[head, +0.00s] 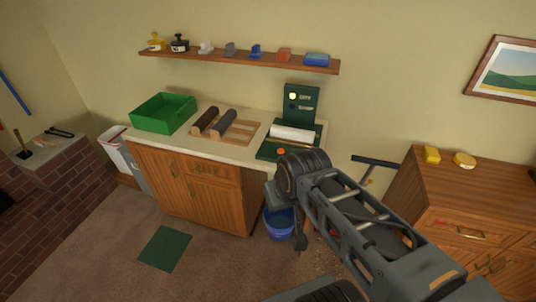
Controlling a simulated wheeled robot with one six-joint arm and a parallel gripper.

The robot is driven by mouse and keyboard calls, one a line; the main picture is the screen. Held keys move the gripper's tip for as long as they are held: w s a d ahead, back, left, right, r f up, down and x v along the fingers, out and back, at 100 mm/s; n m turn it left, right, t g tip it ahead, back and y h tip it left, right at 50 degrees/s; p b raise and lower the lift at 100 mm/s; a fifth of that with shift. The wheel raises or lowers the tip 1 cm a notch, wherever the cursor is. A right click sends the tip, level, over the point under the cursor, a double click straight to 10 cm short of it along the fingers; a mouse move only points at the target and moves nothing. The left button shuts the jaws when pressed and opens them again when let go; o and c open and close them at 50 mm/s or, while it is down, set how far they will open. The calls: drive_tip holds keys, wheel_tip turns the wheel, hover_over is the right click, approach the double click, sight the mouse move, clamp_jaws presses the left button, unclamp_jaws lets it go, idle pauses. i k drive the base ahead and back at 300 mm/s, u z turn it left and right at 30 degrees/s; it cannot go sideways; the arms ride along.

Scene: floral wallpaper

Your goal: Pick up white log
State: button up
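The white log (294,134) lies on its side on a dark green stand (301,103) with an upright back panel, at the right end of the counter (244,153). An orange round spot shows on the stand's base in front of it. My arm reaches in from the lower right, and its bent end is in front of the counter's right end. My gripper (300,242) seems to point down beside the counter, below the log and apart from it. It is dark and small here, so its fingers cannot be made out. I see nothing held in it.
A brown log (205,119) and a grey log (223,123) lie on a wooden rack (243,131), left of the stand. A green bin (164,113) is farther left. A shelf (240,61) hangs above. A blue bucket (279,223) and wooden cabinet (464,190) stand near my arm.

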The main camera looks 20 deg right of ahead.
sight(307, 136)
drive_tip(key=u, duration=2.7)
drive_tip(key=i, duration=0.15)
drive_tip(key=z, duration=1.3)
drive_tip(key=i, duration=1.15)
drive_tip(key=z, duration=0.55)
drive_tip(key=i, duration=0.75)
drive_tip(key=z, duration=1.05)
drive_tip(key=i, duration=0.4)
drive_tip(key=z, duration=0.4)
